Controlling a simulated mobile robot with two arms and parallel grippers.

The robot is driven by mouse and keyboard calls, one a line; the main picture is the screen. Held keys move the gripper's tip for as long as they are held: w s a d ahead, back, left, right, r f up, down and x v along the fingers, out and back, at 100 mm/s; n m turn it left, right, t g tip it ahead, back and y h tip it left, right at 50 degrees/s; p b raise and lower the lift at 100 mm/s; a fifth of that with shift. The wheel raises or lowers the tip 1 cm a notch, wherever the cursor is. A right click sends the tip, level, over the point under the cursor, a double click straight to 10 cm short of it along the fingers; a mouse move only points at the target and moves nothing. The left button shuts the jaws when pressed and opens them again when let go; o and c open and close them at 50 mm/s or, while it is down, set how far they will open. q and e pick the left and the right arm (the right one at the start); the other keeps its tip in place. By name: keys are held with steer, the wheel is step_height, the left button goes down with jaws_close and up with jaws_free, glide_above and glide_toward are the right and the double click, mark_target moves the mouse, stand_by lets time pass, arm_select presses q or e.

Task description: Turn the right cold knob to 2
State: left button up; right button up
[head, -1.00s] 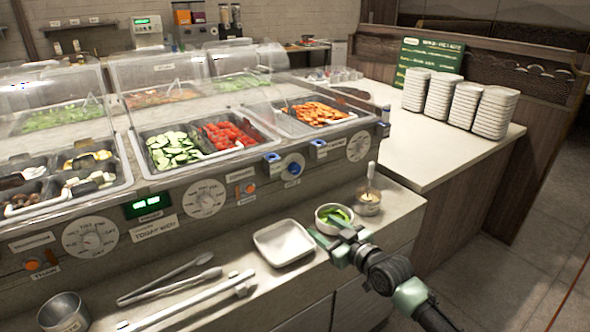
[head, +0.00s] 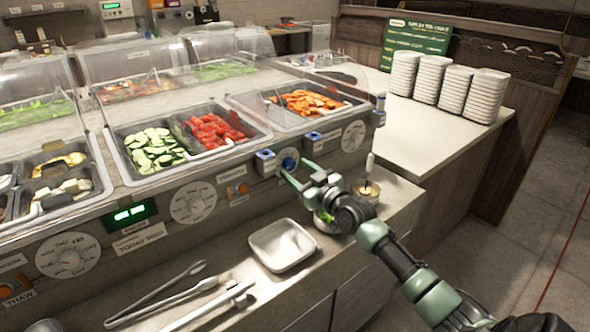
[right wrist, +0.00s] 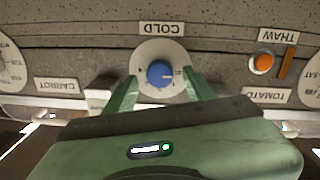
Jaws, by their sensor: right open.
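The blue cold knob (head: 287,160) sits on the front panel of the counter, right of the orange thaw button. In the right wrist view the blue knob (right wrist: 160,73) shows upside down, on a round white plate under a COLD label (right wrist: 162,28). My right gripper (head: 296,170) is in front of the knob. In the right wrist view its open green fingers (right wrist: 160,84) stand one on each side of the knob, with gaps visible. The numbers on the plate are too small to read. My left gripper is not in view.
An orange thaw button (right wrist: 263,62) and dials flank the knob. Below are a steel tray (head: 282,262), a bowl partly behind my arm and a sauce cup (head: 366,200) with a spoon. Plate stacks (head: 440,90) stand on the right counter.

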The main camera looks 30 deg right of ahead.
steer(key=shift+w, duration=0.4)
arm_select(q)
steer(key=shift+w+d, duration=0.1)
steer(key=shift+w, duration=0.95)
arm_select(e)
steer(key=shift+w, duration=0.15)
jaws_close()
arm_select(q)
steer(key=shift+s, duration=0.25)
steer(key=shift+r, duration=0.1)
